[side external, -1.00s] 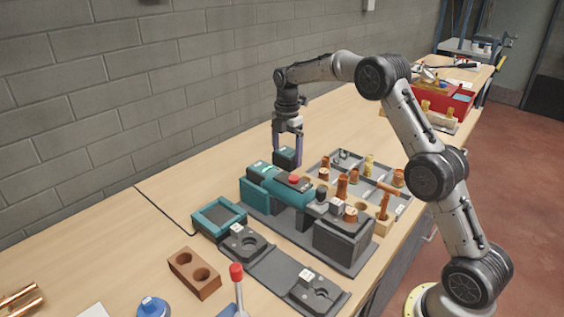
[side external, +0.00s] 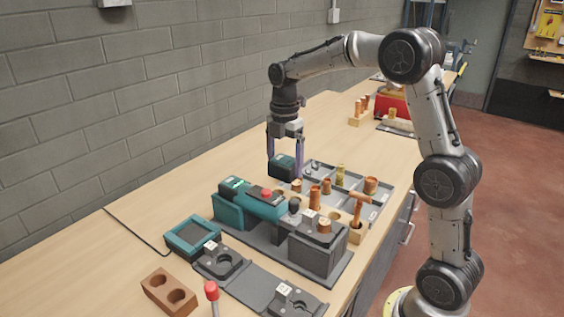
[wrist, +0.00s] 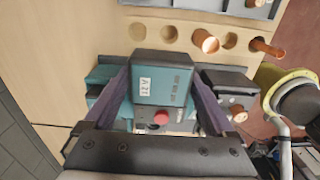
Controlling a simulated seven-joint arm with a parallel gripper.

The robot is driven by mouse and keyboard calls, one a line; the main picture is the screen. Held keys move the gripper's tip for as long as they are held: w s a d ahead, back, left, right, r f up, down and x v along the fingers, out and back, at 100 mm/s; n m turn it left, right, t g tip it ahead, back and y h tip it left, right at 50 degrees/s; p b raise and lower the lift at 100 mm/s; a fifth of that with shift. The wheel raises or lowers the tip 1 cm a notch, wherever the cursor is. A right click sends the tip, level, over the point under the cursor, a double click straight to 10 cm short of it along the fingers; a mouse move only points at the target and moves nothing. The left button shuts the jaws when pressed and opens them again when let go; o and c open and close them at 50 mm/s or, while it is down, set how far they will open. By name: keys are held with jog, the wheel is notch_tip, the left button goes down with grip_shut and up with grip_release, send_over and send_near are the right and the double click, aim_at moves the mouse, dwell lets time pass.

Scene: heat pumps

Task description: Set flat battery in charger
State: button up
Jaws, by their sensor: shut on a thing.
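My gripper (side external: 285,160) is shut on a teal and dark grey battery (side external: 281,169). It holds it in the air behind the teal tool (side external: 255,204) with a red button. In the wrist view the battery (wrist: 165,84) sits between both fingers, with a white label that seems to read A21. The teal-framed unit with a dark recess (side external: 192,236), which looks like the charger, lies on the bench at front left, well apart from the battery. Its recess looks empty. The battery's underside is hidden.
A grey compartment tray (side external: 345,182) with copper fittings lies right of the battery. A wooden block (side external: 357,232) with copper pieces stands near the bench edge. A brown two-hole block (side external: 170,291) lies in front. The bench along the wall (side external: 150,195) is clear except for a cable.

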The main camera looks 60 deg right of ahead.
aim_at(273, 158)
jog(key=shift+r+m, duration=0.3)
jog(key=shift+m, duration=0.1)
jog(key=w+r, duration=0.1)
jog(key=w+a+r+m, duration=0.1)
jog(key=shift+w+a, duration=0.1)
jog(key=shift+w, duration=0.2)
jog(key=w+a, duration=0.2)
jog(key=w+a+r, duration=0.1)
jog(key=a, duration=0.1)
jog(key=w+a, duration=0.2)
jog(key=a, duration=0.1)
jog(key=shift+w+a+r, duration=0.1)
jog(key=shift+w+r, duration=0.15)
jog(key=shift+w, duration=0.1)
jog(key=w+a+f+n, duration=0.1)
jog(key=a+f, duration=0.1)
jog(key=a, duration=0.5)
jog(key=w+a+f+n, duration=0.1)
jog(key=w+a+f, duration=0.1)
jog(key=a, duration=0.5)
jog(key=shift+w+f, duration=0.2)
jog(key=shift+w, duration=0.05)
jog(key=shift+f, duration=0.15)
jog(key=shift+f, duration=2.75)
